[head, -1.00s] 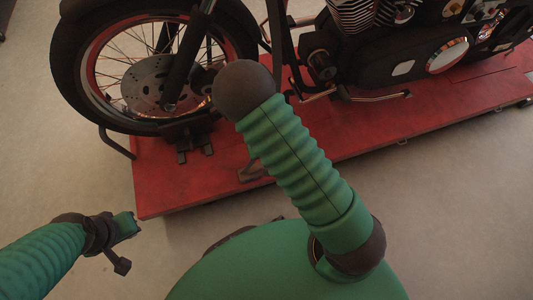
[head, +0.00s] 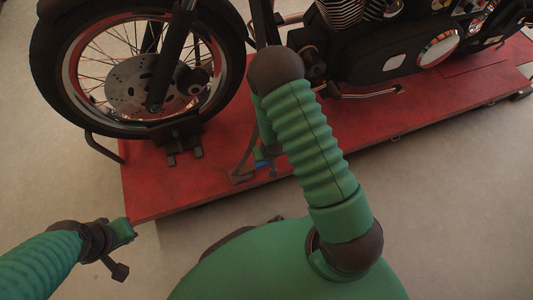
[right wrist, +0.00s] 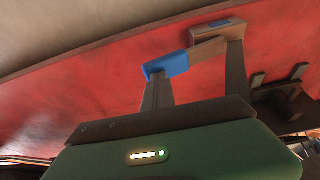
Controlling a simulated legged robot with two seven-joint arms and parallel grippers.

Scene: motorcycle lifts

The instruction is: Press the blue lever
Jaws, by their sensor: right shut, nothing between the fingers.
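The blue lever (right wrist: 167,66) has a blue pad on the end of a brown arm, low over the red platform. In the head view, a small blue patch of it (head: 262,163) shows beside my right gripper (head: 273,172). In the right wrist view, the shut, empty fingers of my right gripper (right wrist: 155,80) reach up to the blue pad and overlap its near edge; I cannot tell whether they touch. My left gripper (head: 119,270) hangs at the lower left, away from the lever; its jaw state is unclear.
A motorcycle (head: 370,60) stands on the red lift platform (head: 175,190), its front wheel (head: 140,75) at the left. A dark bar (right wrist: 236,80) runs beside the lever in the wrist view. Bare pale floor (head: 460,210) lies in front of the platform.

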